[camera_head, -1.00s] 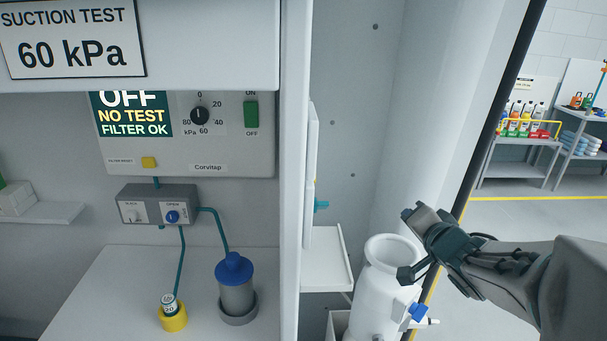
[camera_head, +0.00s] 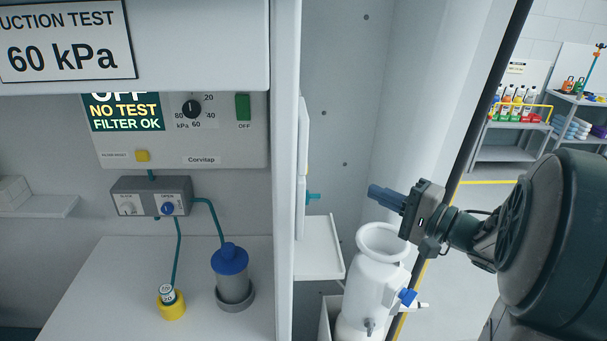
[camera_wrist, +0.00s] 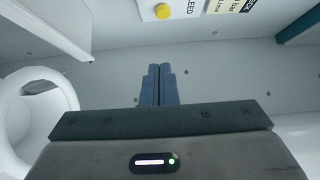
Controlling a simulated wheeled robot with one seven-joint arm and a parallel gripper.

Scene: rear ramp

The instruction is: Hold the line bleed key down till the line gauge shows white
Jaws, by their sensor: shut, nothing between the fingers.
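The line bleed key appears to be the round yellow button (camera_wrist: 163,12) at the top of the wrist view, on a white panel partly lettered "LEED". My gripper (camera_wrist: 159,70) is shut and empty, its blue-grey fingertips together below the button in that picture and apart from it. In the head view my gripper (camera_head: 372,193) points left towards the edge-on white panel (camera_head: 302,165), with a clear gap between them. The button's face is hidden from the head view. I see no line gauge in either view.
A white canister (camera_head: 375,275) with a blue knob stands just below my gripper; its ring-shaped top (camera_wrist: 35,105) shows at left in the wrist view. A white shelf (camera_head: 320,248) juts out below the panel. A suction unit (camera_head: 185,145) is at left, past the partition.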

